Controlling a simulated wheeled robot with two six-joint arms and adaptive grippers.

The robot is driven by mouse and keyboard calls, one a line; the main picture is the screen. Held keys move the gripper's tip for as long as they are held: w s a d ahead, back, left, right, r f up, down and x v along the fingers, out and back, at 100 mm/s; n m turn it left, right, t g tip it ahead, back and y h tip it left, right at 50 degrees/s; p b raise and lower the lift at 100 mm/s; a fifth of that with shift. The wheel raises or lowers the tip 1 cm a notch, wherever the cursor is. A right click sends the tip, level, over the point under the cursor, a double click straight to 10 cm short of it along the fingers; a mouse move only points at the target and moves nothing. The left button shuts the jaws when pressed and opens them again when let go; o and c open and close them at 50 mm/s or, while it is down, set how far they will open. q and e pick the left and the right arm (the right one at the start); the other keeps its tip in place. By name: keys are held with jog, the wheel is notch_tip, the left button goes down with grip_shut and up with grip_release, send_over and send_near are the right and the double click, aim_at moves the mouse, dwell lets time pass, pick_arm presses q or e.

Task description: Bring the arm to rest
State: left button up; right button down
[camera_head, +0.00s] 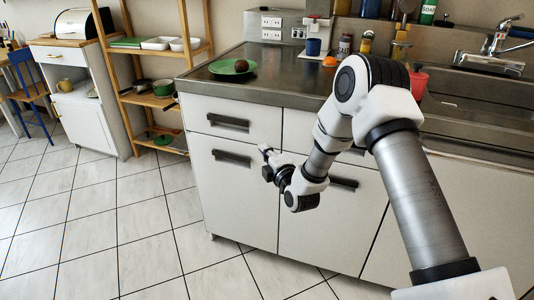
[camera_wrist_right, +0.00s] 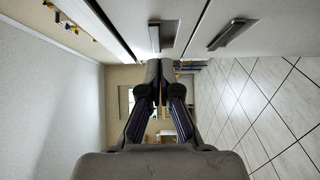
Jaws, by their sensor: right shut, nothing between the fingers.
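My right arm reaches over the front of the counter in the head view and bends down before the cabinet doors. My right gripper (camera_head: 267,162) hangs in front of the white cabinet front, below the counter edge, pointing up and to the left in that picture. In the right wrist view the two dark fingers of this gripper (camera_wrist_right: 161,72) meet at the tips, with nothing between them. My left arm and left gripper are not in view.
The steel counter (camera_head: 205,77) bears a green plate (camera_head: 220,69) with a brown round thing (camera_head: 241,65), a blue mug (camera_head: 313,47) and a red cup (camera_head: 419,80) near the sink (camera_head: 470,108). Cabinet handles (camera_head: 232,158) stick out close to the gripper. Tiled floor (camera_head: 90,215) at left is clear.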

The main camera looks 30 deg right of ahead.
jog(key=s+a+f+g+y, duration=0.1)
jog(key=s+a+f+g, duration=0.35)
jog(key=s+f, duration=0.5)
jog(key=s+a+f+g+y, duration=0.1)
jog(key=s+a+f+g, duration=0.2)
jog(key=s+a+f, duration=0.65)
jog(key=s+d+f+m+g, duration=0.1)
jog(key=s+f+m+g, duration=0.4)
jog(key=s+f, duration=0.4)
jog(key=s+m+g, duration=0.6)
jog(key=s+m, duration=0.6)
jog(key=s, duration=0.2)
notch_tip(320, 180, up, 16)
jog(key=p, duration=1.7)
jog(key=shift+t, duration=0.35)
